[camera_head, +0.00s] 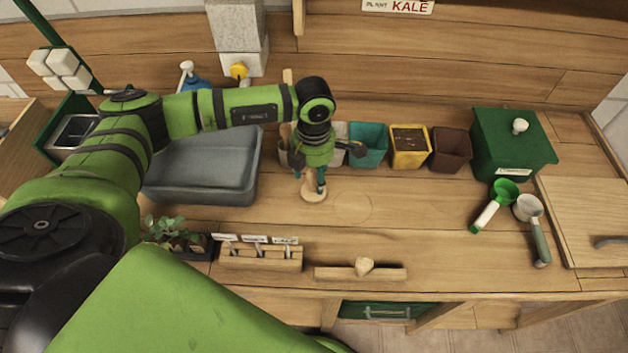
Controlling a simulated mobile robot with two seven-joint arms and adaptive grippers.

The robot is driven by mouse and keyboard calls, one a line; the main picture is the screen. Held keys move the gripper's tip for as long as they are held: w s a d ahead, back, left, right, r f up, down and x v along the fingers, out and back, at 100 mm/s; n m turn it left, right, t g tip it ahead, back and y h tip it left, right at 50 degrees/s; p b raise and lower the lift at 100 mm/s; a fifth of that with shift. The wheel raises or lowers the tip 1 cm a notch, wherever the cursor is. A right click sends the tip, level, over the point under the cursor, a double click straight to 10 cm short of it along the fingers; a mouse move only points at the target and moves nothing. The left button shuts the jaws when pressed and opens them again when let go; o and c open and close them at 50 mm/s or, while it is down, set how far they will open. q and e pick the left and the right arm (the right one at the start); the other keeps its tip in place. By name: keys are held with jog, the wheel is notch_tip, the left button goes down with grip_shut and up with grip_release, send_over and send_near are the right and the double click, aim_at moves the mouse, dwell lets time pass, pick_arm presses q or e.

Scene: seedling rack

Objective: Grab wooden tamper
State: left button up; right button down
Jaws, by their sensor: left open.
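The wooden tamper (314,194), pale with a round base, appears to stand upright on the wooden bench. My left gripper (310,177) points down over it from above. Its green fingers are apart, with the tamper's upper part showing around and between them. The gripper hides the tamper's top, and I cannot tell whether either finger touches it. My right gripper is out of view.
Behind the gripper stand a teal pot (368,155), a yellow pot of soil (409,161) and a brown pot (451,164). A grey tub (204,197) is left. A label holder (262,262) and knobbed wooden bar (335,273) lie in front.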

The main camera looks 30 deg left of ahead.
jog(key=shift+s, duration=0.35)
pick_arm(q)
grip_shut()
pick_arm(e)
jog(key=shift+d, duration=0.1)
pick_arm(q)
jog(key=shift+r, duration=0.1)
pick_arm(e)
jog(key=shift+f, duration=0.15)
